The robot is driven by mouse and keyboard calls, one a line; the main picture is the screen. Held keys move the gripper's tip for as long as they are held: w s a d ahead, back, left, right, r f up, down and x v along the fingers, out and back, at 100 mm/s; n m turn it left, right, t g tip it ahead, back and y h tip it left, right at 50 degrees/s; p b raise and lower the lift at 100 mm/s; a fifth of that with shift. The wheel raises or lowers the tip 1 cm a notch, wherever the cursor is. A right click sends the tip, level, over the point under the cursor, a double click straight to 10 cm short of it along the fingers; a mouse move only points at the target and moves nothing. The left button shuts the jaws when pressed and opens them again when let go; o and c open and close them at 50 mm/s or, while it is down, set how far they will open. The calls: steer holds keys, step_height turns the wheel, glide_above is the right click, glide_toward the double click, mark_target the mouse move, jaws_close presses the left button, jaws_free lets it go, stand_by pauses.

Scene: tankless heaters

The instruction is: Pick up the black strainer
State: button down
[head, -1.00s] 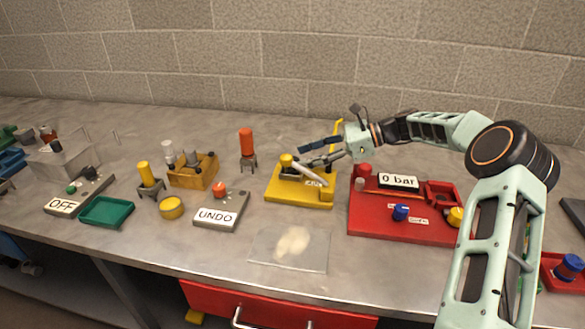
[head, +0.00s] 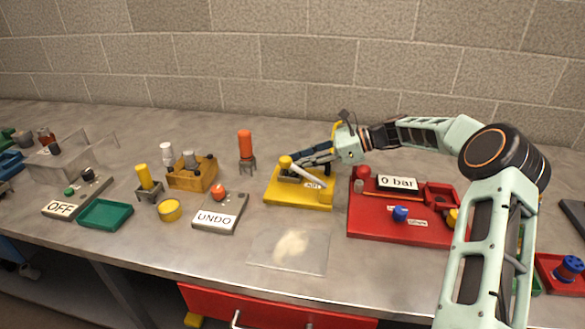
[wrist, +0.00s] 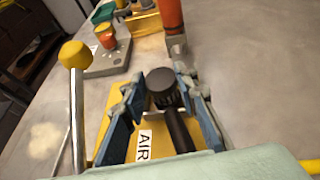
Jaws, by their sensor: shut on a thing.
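The black strainer (wrist: 160,82), a dark piece with a round knob-like end, is between the fingers of my gripper (wrist: 157,92) in the wrist view. My gripper is shut on it. In the head view my gripper (head: 300,166) reaches in from the right, low over the yellow base (head: 285,197). The fingers largely hide the strainer there. I cannot tell whether it still touches the base. The base carries an AIR label (wrist: 144,146) and a yellow-knobbed lever (wrist: 77,110) left of my fingers.
An orange cylinder on a stand (head: 246,146) and the UNDO box (head: 219,210) stand left of the yellow base. A red station with a 0 bar sign (head: 397,183) stands to the right. A clear sheet with beige material (head: 290,250) lies in front. The stone wall is behind.

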step_height(320, 180, up, 10)
steer(key=p, duration=0.1)
stand_by(0.4)
steer(key=shift+s, duration=0.1)
